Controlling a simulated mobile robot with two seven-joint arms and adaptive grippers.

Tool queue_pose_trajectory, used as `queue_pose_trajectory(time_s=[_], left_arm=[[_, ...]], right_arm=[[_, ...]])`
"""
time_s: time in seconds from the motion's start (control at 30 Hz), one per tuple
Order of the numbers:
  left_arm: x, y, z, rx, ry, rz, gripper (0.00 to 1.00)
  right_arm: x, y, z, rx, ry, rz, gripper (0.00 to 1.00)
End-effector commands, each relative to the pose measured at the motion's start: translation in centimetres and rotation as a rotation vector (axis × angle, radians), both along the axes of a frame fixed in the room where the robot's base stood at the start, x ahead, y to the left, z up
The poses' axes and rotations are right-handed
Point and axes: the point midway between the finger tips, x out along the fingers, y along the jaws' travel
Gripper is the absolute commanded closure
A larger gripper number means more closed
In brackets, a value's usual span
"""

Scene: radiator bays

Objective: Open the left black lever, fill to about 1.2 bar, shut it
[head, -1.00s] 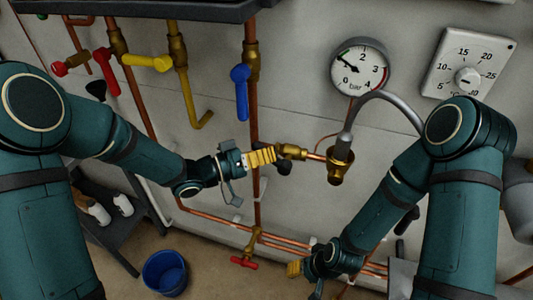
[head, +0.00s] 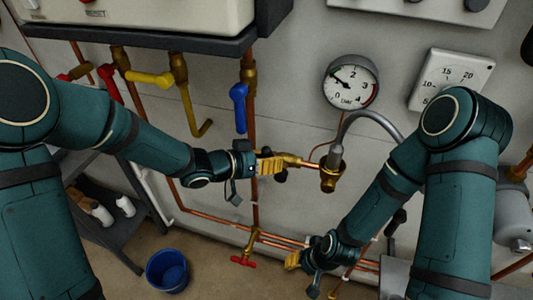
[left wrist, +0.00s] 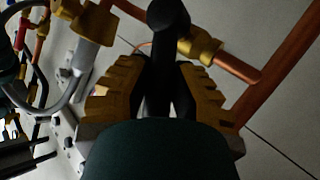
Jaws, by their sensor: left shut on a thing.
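My left gripper (head: 272,164) is at the brass valve on the copper filling pipe, left of the brass cup fitting (head: 331,174). In the left wrist view its ridged yellow fingers (left wrist: 160,90) are shut on the black lever (left wrist: 160,68), with its round dark end towards the brass fitting. The fingers partly hide the lever in the head view. The round bar gauge (head: 351,82) hangs above right; its needle points to the left side, near 1, and the exact value is too small to read. My right gripper (head: 293,260) is low, apart from the valve; its jaws are unclear.
Red, yellow and blue handles hang under the boiler; the blue handle (head: 239,107) is above my left gripper. A white dial (head: 452,79) is right of the gauge. Copper pipes run along the low wall. A blue bucket (head: 167,271) stands on the floor.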

Motion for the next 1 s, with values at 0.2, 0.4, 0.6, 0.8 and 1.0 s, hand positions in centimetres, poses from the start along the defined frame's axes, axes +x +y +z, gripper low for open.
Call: queue_pose_trajectory(time_s=[0.2,0.4,0.6,0.8,1.0], left_arm=[[-0.4,-1.2,0.6,0.180,-0.065,-0.005,1.00],[-0.6,-2.0,0.5,0.312,-0.110,-0.004,1.00],[-0.8,-2.4,0.5,0.402,-0.136,-0.003,1.00],[-0.9,-2.6,0.5,0.447,-0.149,-0.004,1.00],[-0.9,-2.7,0.6,0.458,-0.151,-0.004,1.00]], right_arm=[[0.2,0.0,0.5,-0.001,-0.005,-0.004,0.53],[0.0,0.0,-0.6,0.000,0.001,0.000,0.53],[-0.3,0.0,-1.5,0.002,0.007,0.006,0.53],[-0.5,0.1,-1.9,0.002,0.012,0.009,0.53],[-0.6,0.1,-2.0,0.003,0.013,0.010,0.53]])
